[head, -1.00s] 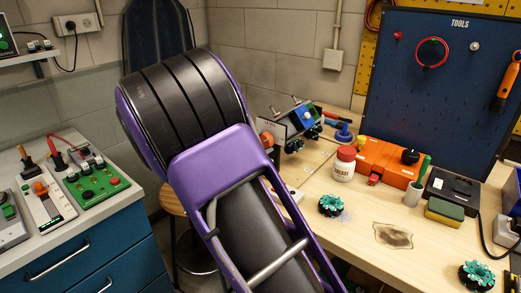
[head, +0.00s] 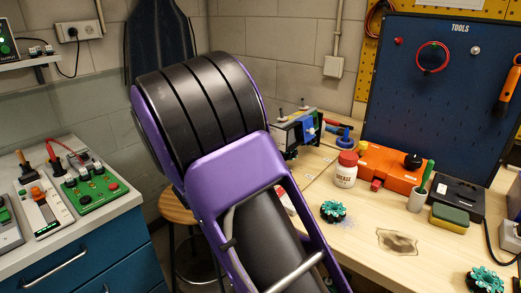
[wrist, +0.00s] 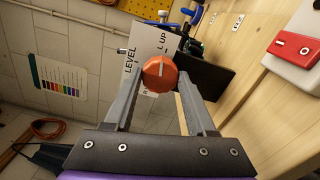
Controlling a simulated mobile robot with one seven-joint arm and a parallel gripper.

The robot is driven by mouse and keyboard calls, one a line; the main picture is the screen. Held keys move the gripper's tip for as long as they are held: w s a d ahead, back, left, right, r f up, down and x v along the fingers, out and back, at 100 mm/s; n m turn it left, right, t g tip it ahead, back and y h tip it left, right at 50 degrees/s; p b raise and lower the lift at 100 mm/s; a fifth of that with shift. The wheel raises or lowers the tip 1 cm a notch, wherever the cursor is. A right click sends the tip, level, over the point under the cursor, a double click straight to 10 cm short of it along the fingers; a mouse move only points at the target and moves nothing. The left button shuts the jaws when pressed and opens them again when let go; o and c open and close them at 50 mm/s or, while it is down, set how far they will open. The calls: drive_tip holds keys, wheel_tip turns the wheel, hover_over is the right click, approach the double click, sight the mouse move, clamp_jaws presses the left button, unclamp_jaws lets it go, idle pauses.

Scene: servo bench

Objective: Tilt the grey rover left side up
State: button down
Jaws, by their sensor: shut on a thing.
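The grey rover (head: 307,122), with blue parts and dark wheels, sits on the back of the bench in the head view, its left part hidden behind my arm. Its exact tilt is hard to read. In the wrist view, an orange-red knob (wrist: 161,79) with a white mark sits in front of a white label plate (wrist: 145,45) reading "LEVEL" and "L UP". The white mark points up the picture, toward "L UP". My gripper (wrist: 160,72) is shut on the knob, one finger at each side. The head view hides my gripper behind my arm.
On the bench stand a grease jar (head: 345,172), an orange box (head: 393,165), a green-yellow sponge (head: 450,217) and teal wheels (head: 333,211). A stool (head: 178,207) stands below my arm.

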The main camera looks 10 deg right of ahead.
drive_tip(key=shift+m, duration=0.8)
drive_tip(key=shift+c, duration=1)
unclamp_jaws()
drive_tip(key=v, duration=1.7)
drive_tip(key=shift+p, duration=0.4)
drive_tip(key=shift+s+a, duration=0.15)
